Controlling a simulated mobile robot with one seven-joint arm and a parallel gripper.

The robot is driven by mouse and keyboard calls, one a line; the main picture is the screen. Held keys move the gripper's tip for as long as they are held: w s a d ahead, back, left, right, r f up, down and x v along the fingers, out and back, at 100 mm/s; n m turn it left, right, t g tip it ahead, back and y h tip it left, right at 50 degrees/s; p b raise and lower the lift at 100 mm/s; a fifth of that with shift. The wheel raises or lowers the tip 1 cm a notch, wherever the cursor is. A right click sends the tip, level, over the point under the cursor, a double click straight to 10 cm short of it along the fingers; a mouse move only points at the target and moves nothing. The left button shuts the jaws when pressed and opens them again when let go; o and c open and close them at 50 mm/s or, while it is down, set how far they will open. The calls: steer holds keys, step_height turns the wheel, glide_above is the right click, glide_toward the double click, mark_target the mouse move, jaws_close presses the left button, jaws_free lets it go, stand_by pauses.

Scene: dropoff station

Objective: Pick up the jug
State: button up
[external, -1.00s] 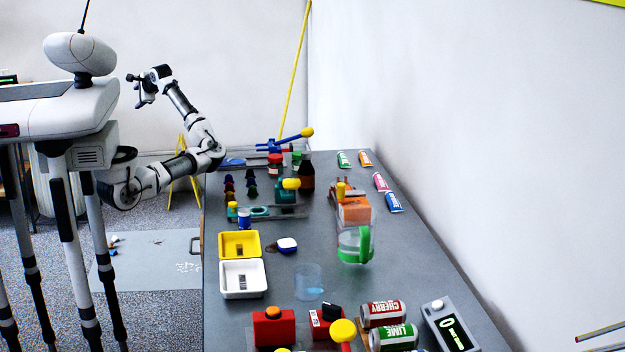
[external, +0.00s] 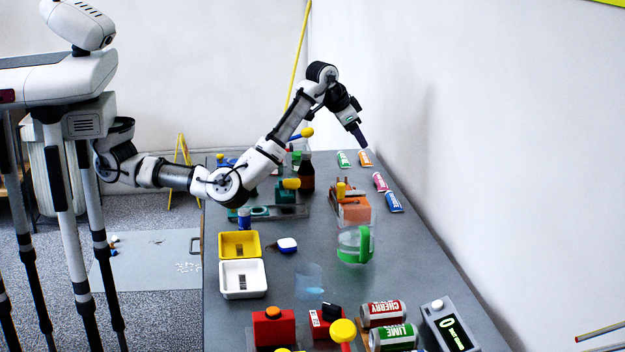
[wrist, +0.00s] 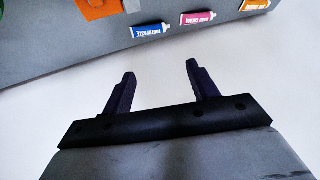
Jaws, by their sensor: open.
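The jug (external: 347,246) is clear with a green handle and stands on the grey table, right of the middle, in front of an orange block. My gripper (external: 361,143) is open and empty, above the far part of the table near the wall, well behind and above the jug. In the wrist view my gripper (wrist: 158,80) shows two dark fingers spread apart with nothing between them. A bit of green at the top left edge of the wrist view may be the jug's handle; most of the jug is out of that view.
The orange block (external: 355,209) stands just behind the jug. A clear beaker (external: 309,282), yellow tray (external: 224,243) and white tray (external: 229,283) are to the left. Cans (external: 384,314) lie in front.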

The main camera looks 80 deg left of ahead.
steer(key=s+d+h+p, duration=0.1)
steer(key=s+d, duration=0.1)
steer(key=d, duration=0.7)
steer(key=s+d+h, duration=0.1)
steer(key=s+d, duration=0.1)
steer(key=d, duration=0.8)
steer(key=g+p, duration=0.1)
glide_toward(361, 228)
steer(key=shift+m+h, duration=0.4)
steer(key=shift+a+p+x, duration=0.15)
steer(key=shift+p+x, duration=0.75)
steer(key=shift+x, duration=1.6)
steer(key=shift+a+p+x, duration=0.2)
steer(key=shift+p+x, duration=0.65)
steer(key=shift+x, duration=1.65)
jaws_close()
